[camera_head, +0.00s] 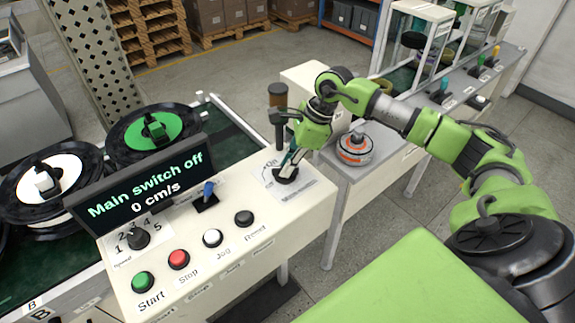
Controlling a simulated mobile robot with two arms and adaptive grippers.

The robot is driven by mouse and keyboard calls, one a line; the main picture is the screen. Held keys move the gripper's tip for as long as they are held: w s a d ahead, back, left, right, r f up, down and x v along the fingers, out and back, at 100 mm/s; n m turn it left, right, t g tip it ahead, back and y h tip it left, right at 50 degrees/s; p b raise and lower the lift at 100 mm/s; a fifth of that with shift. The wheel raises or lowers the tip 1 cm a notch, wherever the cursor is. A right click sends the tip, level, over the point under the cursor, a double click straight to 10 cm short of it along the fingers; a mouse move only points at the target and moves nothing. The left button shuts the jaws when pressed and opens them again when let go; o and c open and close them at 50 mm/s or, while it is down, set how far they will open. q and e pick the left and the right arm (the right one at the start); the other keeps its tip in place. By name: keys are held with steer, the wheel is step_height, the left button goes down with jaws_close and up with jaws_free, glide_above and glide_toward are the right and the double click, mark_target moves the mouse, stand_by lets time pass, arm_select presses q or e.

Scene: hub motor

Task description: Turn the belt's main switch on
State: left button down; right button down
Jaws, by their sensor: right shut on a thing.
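The control panel (255,232) of the belt stands in front of me. Its display (140,188) reads "Main switch off" and "0 cm/s". The main switch, a dark rotary knob (286,176) on a white label plate, sits at the panel's right end. My right gripper (290,163) reaches down over it from the right. Its fingers are shut on the knob and cover part of it and of the label. My left gripper is not in view.
The panel also carries a green start button (143,281), a red stop button (179,259), jog buttons, a speed knob (138,237) and a blue lever (208,192). Reels lie on the belt (228,128) behind. An orange-banded round part (355,148) sits on the side table.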

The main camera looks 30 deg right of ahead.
steer(key=m+t+b, duration=0.1)
steer(key=m+b, duration=0.1)
steer(key=m+h+b, duration=0.1)
steer(key=m+b, duration=0.1)
steer(key=m, duration=0.1)
steer(key=shift+s+a+f+m+t+h, duration=0.1)
steer(key=shift+a+f+m+t+h, duration=0.05)
steer(key=shift+m+t+h, duration=0.2)
steer(key=m+h+b, duration=0.1)
steer(key=m+b, duration=0.1)
steer(key=m, duration=0.1)
steer(key=shift+a+t+b, duration=0.1)
steer(key=shift+t+b, duration=0.15)
steer(key=shift+b, duration=0.1)
steer(key=shift+r+m+h+b, duration=0.2)
steer(key=shift+m+h+b, duration=0.3)
steer(key=shift+m, duration=0.55)
steer(key=c, duration=2)
jaws_free()
steer(key=shift+c, duration=0.2)
steer(key=v, duration=1.2)
